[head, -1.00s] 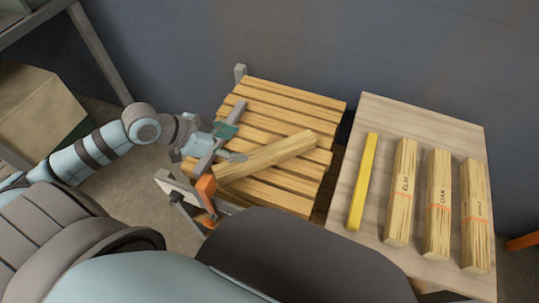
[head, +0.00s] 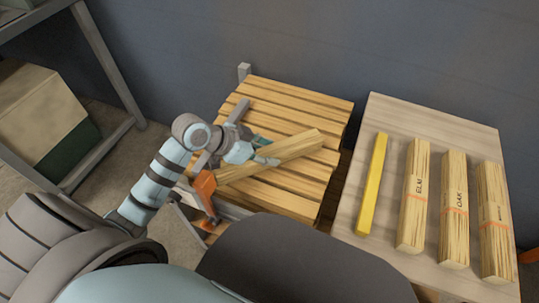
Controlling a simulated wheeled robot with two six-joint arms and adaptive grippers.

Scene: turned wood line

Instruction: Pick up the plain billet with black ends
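A plain pale wood billet (head: 297,150) lies diagonally across the slatted bench. It carries no label or band that I can see. Its right end looks wood-coloured, and its left part is partly hidden by my arm; I see no black on its ends. My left gripper (head: 265,152) is at the middle of the billet, from its left side. One grey fingertip shows over the billet and a teal part shows behind it. Whether the fingers are apart or closed on it is unclear. My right gripper is not in view.
The slatted bench (head: 290,98) has an orange-handled clamp (head: 203,187) at its front left. A box (head: 40,110) sits on a shelf at left.

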